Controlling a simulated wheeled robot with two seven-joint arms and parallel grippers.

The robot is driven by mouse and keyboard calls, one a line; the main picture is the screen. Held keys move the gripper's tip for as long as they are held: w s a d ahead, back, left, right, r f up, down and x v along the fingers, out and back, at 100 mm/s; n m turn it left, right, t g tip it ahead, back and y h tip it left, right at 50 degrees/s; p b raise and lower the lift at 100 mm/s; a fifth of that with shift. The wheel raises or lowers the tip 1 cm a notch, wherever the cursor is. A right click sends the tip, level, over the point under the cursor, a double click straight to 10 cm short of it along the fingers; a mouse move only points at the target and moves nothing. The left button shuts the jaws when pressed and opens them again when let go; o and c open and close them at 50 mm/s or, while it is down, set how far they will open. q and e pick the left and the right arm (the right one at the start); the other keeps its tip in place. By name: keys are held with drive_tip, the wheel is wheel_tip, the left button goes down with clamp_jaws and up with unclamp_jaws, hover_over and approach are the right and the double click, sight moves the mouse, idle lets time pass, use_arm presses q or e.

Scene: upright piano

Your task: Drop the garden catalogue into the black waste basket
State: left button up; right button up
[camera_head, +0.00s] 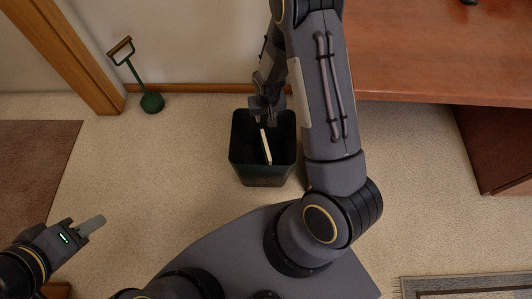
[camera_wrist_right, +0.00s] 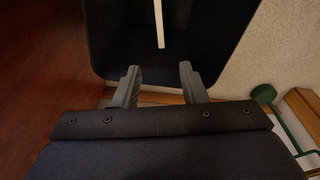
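The black waste basket (camera_head: 240,160) stands on the carpet in the middle of the head view. It also shows at the top of the right wrist view (camera_wrist_right: 110,45). The garden catalogue (camera_head: 266,147) shows as a thin pale strip, edge-on and slightly tilted, within the basket's opening. In the right wrist view the catalogue (camera_wrist_right: 158,22) lies beyond the fingertips, apart from them. Its covers are not visible. My right gripper (camera_head: 268,117) is at the basket's far rim, its fingers spread and empty (camera_wrist_right: 160,80). My left gripper (camera_head: 90,226) is far to the left, seen side-on.
A brown wooden top (camera_head: 440,55) with a dark wooden side (camera_head: 500,150) stands at the right. A green tool with a wooden handle (camera_head: 151,102) stands by the far wall. A brown mat (camera_head: 35,165) lies at left, a patterned rug (camera_head: 465,288) at lower right. Carpet left of the basket is clear.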

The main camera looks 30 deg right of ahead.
wheel_tip(320, 180, up, 8)
drive_tip(key=s+p, duration=0.1)
drive_tip(key=p, duration=0.2)
drive_tip(key=shift+a+f, duration=0.15)
drive_tip(key=shift+a, duration=0.05)
idle(0.5)
drive_tip(key=s+a+r+t+y, duration=0.1)
drive_tip(key=s+a+r+y, duration=0.1)
drive_tip(key=s+r, duration=0.5)
drive_tip(key=s+a+r+t+y, duration=0.1)
drive_tip(key=s+r, duration=0.1)
drive_tip(key=r, duration=0.9)
drive_tip(key=s+a+r+n+t+y, duration=0.1)
drive_tip(key=s+a+r, duration=0.15)
drive_tip(key=s, duration=0.35)
drive_tip(key=s+a+r+n+t, duration=0.1)
drive_tip(key=s+r, duration=0.2)
drive_tip(key=s, duration=0.3)
wheel_tip(320, 180, up, 28)
drive_tip(key=p, duration=2.8)
drive_tip(key=shift+a, duration=0.2)
